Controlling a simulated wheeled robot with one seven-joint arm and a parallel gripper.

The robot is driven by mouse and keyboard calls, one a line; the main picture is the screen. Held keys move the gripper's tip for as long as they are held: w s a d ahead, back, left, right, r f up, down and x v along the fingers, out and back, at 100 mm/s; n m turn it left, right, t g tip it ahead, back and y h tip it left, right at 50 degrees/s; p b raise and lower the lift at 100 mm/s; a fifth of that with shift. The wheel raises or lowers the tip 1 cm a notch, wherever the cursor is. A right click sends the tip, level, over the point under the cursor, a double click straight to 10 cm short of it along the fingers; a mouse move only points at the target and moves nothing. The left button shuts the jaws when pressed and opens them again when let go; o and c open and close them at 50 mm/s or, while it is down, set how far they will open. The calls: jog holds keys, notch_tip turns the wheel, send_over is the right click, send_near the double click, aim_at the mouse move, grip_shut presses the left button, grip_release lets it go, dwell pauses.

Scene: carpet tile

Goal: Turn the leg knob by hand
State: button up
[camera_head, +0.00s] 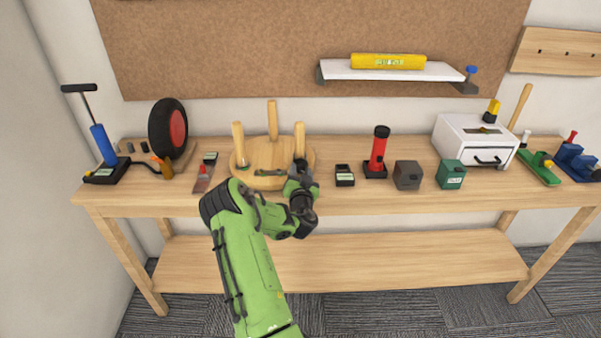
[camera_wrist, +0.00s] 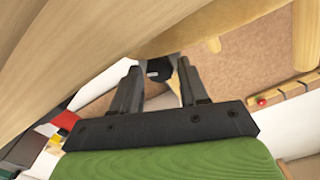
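A round wooden stool (camera_head: 262,154) lies upside down on the workbench, with its legs pointing up. The left leg (camera_head: 238,142), back leg (camera_head: 272,120) and right leg (camera_head: 299,138) show. My gripper (camera_head: 299,168) is low beside the right leg, at the seat's right front edge. In the wrist view my gripper (camera_wrist: 158,75) has its two fingers spread, with a gap between them. A small dark thing (camera_wrist: 156,73) with a pale patch shows in that gap; I cannot tell whether it is a knob or touches the fingers. No leg knob is clearly visible in the head view.
Left of the stool are a blue pump (camera_head: 103,145) and a wheel (camera_head: 168,130). To its right stand a small black box (camera_head: 344,176), a red cylinder (camera_head: 379,150), a grey box (camera_head: 407,176) and a white drawer unit (camera_head: 470,142). The bench's front strip is mostly clear.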

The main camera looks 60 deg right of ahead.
jog(key=c, duration=0.7)
jog(key=shift+n, duration=0.4)
jog(key=shift+n+b, duration=0.5)
jog(key=shift+n, duration=2.1)
jog(key=o, duration=1)
jog(key=shift+o, duration=0.2)
